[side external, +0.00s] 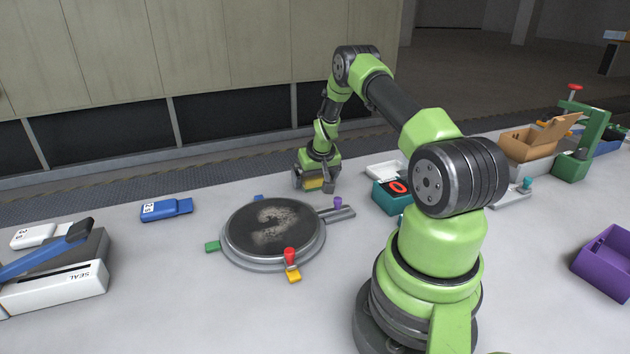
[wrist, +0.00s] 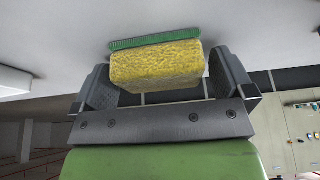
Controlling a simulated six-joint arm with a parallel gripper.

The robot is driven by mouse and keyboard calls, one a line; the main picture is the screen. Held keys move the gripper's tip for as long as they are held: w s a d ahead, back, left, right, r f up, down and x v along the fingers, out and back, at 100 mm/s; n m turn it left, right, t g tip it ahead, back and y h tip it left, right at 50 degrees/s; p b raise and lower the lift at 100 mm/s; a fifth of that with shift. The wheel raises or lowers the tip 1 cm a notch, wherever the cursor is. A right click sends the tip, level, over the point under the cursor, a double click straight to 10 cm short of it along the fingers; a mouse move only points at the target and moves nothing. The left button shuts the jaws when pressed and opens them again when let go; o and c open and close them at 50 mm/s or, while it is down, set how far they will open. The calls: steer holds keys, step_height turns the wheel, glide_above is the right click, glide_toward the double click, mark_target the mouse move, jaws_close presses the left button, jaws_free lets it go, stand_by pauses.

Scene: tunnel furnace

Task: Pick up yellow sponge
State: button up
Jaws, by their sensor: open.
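The yellow sponge (wrist: 157,66) has a green scouring layer along one side. In the wrist view it lies between the two fingers of my gripper (wrist: 158,78). In the side external view, my gripper (side external: 315,182) points down at the far side of the table, behind the round plate. A bit of the yellow sponge (side external: 314,183) shows between the fingers there; the rest is hidden by the gripper.
A round dark plate (side external: 270,229) on a grey ring with coloured clamps sits in front of my gripper. A teal box (side external: 390,197) and a white tray (side external: 385,170) stand to its right. A blue case (side external: 166,209) lies left. The far table edge is close behind.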

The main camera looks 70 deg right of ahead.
steer(key=c, duration=0.9)
steer(key=shift+r, duration=0.1)
step_height(320, 180, up, 10)
steer(key=shift+f, duration=0.1)
